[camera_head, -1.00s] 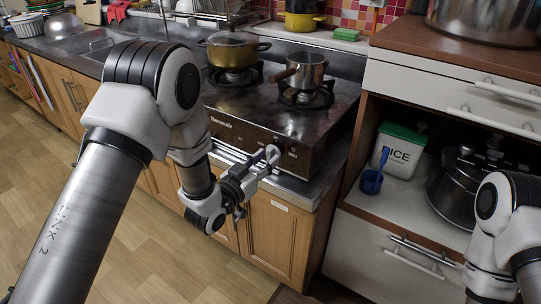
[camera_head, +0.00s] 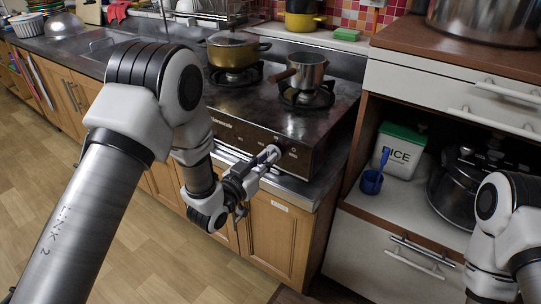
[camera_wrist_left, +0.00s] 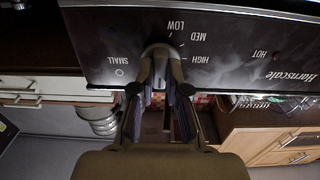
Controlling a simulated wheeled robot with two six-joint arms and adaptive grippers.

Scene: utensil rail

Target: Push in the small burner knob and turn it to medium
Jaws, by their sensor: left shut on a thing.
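The small burner knob (camera_wrist_left: 160,49) is a dark round knob on the stove's front panel, upside down in the left wrist view. The words LOW, MED and HIGH are printed around one side of it, and SMALL (camera_wrist_left: 112,60) is on the other. My left gripper (camera_wrist_left: 160,66) is shut on the knob from the front, its two fingers along the knob's sides. The fingers hide much of the knob, so I cannot tell its setting or whether it is pushed in. In the head view my left gripper (camera_head: 270,154) reaches the right part of the stove panel. My right gripper is out of view.
The stove (camera_head: 262,110) carries a small saucepan (camera_head: 308,72) at right and a yellow pot (camera_head: 232,50) at left. Floor is clear at left.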

